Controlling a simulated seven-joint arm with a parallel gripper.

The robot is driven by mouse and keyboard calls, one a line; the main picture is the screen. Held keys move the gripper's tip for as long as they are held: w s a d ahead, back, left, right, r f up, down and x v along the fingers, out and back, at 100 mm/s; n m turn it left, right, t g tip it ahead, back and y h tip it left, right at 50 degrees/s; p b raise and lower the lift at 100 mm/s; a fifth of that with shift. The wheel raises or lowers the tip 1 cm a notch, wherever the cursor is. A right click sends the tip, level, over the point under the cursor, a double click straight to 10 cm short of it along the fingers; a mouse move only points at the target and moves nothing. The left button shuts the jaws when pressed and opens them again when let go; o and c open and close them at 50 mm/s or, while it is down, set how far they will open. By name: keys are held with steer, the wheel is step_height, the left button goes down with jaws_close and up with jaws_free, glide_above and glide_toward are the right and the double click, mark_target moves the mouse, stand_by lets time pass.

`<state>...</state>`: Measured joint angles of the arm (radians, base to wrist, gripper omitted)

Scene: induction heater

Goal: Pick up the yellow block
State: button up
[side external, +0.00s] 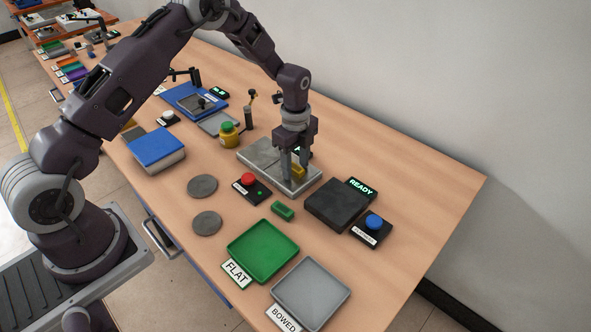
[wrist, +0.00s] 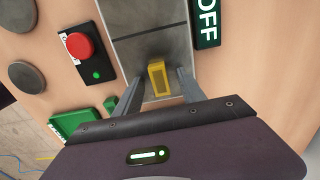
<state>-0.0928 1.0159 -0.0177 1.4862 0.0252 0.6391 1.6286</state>
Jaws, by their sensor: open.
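The yellow block (wrist: 159,79) sits on a grey metal plate (wrist: 130,22), upright between my two fingers in the wrist view. My gripper (wrist: 156,86) is open, with one finger on each side of the block and a visible gap on both sides. In the side view my gripper (side external: 294,174) points down over the plate (side external: 262,152), and the yellow block (side external: 299,171) is partly hidden behind a finger.
A red button box (side external: 251,187) and a small green block (side external: 283,210) are close by. A dark block (side external: 337,204) and a blue button box (side external: 371,229) stand to the right. Green (side external: 263,251) and grey (side external: 311,293) trays lie in front, and grey discs (side external: 203,187) to the left.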

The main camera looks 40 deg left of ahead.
jaws_close()
steer(key=shift+r, duration=0.1)
